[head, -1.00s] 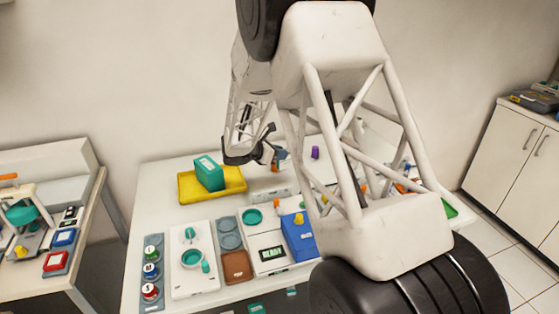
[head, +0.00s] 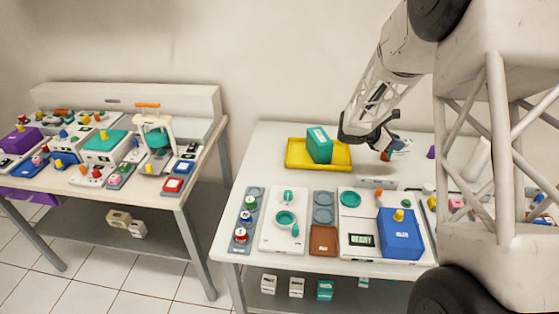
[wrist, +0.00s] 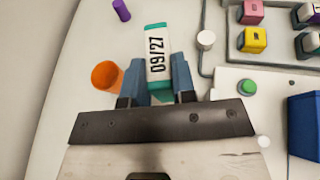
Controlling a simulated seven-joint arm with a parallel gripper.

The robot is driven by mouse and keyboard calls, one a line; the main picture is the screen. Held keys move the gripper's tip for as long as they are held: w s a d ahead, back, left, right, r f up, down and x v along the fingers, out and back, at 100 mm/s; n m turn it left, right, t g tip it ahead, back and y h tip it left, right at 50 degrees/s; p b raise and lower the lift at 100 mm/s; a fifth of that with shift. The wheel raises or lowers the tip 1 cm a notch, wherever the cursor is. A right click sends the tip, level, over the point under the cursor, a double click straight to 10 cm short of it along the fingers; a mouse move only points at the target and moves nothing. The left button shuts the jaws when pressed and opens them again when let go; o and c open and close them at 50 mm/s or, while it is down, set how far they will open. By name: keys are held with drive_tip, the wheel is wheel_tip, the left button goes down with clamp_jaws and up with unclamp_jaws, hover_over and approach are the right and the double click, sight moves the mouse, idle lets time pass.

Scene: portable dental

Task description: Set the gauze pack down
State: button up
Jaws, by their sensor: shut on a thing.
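The gauze pack (wrist: 156,50) is a small white block with teal ends, marked "09/27". In the wrist view it stands out between the two blue fingers of my gripper (wrist: 158,84), which is shut on it. In the head view my gripper (head: 391,146) is over the back of the table, right of the yellow tray (head: 294,160); the pack is mostly hidden there. I cannot tell whether the pack touches the table.
An orange cup (wrist: 106,75) is just left of the fingers. A white knob (wrist: 206,39) and a green button (wrist: 247,87) lie to the right. A teal box (head: 319,146) sits on the yellow tray. A blue box (head: 400,236) stands nearer the front. A second, crowded bench (head: 150,190) is left.

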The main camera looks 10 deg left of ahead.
drive_tip(key=s+a+f+n+t+y, duration=0.1)
drive_tip(key=s+a, duration=0.4)
drive_tip(key=a, duration=0.9)
drive_tip(key=s+a+f+n+t+y, duration=0.1)
drive_tip(key=s+a, duration=0.4)
drive_tip(key=a, duration=1)
drive_tip(key=s+a+f+n+t+y, duration=0.1)
drive_tip(key=s+a+n+t, duration=0.3)
drive_tip(key=a, duration=1.1)
drive_tip(key=shift+s+f+t+y, duration=0.3)
drive_tip(key=shift+s+f, duration=0.45)
drive_tip(key=shift+f, duration=0.1)
drive_tip(key=w+a, duration=0.3)
drive_tip(key=w, duration=0.4)
drive_tip(key=w+a+f, duration=0.1)
drive_tip(key=w+a, duration=0.3)
drive_tip(key=w, duration=0.3)
drive_tip(key=shift+w+f, duration=0.15)
drive_tip(key=shift+f, duration=0.05)
drive_tip(key=shift+f, duration=1.8)
drive_tip(key=shift+f, duration=0.1)
